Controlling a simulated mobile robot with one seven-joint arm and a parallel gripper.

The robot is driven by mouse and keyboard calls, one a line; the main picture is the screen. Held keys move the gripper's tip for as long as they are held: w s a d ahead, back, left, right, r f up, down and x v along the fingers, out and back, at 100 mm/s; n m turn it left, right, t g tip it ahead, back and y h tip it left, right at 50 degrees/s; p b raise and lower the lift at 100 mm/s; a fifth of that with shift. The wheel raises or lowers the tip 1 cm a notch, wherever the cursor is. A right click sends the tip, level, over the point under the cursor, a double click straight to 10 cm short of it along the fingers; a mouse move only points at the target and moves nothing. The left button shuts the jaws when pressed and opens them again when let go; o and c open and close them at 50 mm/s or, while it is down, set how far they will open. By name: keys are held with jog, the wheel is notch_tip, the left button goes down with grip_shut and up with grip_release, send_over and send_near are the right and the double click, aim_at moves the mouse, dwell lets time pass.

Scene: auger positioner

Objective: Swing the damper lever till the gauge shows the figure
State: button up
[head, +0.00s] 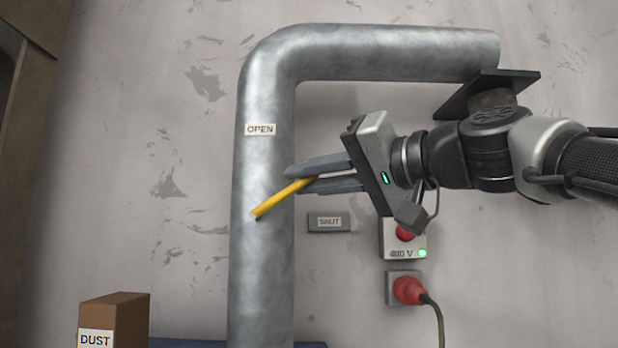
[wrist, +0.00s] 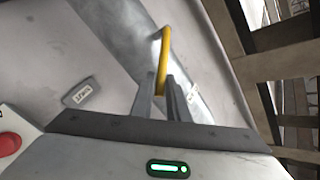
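The yellow damper lever (head: 272,205) sticks out from the upright part of the grey duct (head: 262,280) and slants up to the right. My gripper (head: 292,180) is at the lever's free end, with one finger on each side of it. An OPEN label (head: 260,129) is on the duct above the lever. A SHUT plate (head: 329,222) is on the wall to the lower right. No gauge shows in either view.
A 400 V box with a red button (head: 405,233) and a socket with a red plug (head: 408,290) and cable are on the wall below my gripper. A brown DUST box (head: 118,318) stands at lower left. The wall left of the duct is clear.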

grip_shut()
jog(key=shift+f, duration=0.1)
jog(key=shift+d+f+b, duration=0.1)
jog(key=shift+f+b, duration=0.1)
jog(key=shift+b, duration=0.6)
jog(key=shift+r, duration=0.15)
jog(key=shift+o, duration=2.3)
grip_release()
jog(key=b+v, duration=0.2)
jog(key=v, duration=1.5)
jog(key=shift+s+d+f, duration=0.15)
jog(key=shift+s+f, duration=0.05)
jog(key=shift+s, duration=0.05)
